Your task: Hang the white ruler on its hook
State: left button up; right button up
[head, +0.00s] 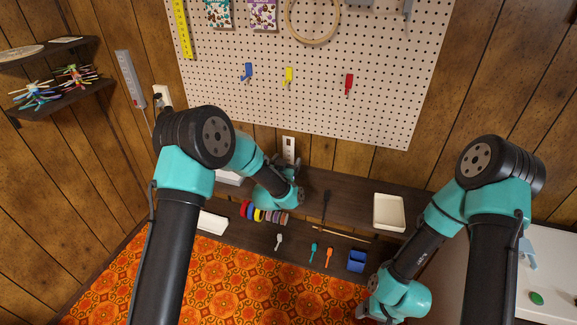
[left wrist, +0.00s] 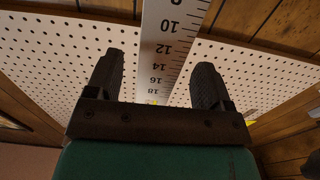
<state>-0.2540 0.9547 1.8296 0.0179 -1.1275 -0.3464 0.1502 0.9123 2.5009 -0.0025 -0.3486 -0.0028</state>
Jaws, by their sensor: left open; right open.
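The white ruler (left wrist: 168,50), with black numbers, runs down the left wrist view in line with the gap between my left fingers. Its lower part there is hidden behind the gripper body. In the head view I cannot make it out for certain. My left gripper (left wrist: 153,85) is open; in the head view (head: 296,168) it is above the dark shelf, just below the pegboard. The pegboard (head: 320,105) carries a blue hook (head: 247,73), a yellow hook (head: 288,75) and a red hook (head: 348,84). My right gripper (head: 364,312) is open and empty at the bottom, partly cut off.
A yellow ruler (head: 182,28) and an embroidery hoop (head: 312,18) hang higher on the pegboard. A cream tray (head: 389,212) stands on the dark shelf. Coloured spools (head: 262,215), small tools and a blue block (head: 356,261) lie lower. A white table (head: 545,270) stands at the right.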

aim_at(288, 151)
pick_arm(q)
jog(key=c, duration=1)
jog(key=shift+r, duration=0.1)
jog(key=shift+r, duration=0.55)
notch_tip(288, 151, up, 2)
jog(key=shift+r, duration=0.1)
jog(key=s+d+r, duration=0.1)
jog(key=s, duration=1.5)
jog(key=shift+d+r, duration=0.15)
jog(key=shift+r, duration=0.1)
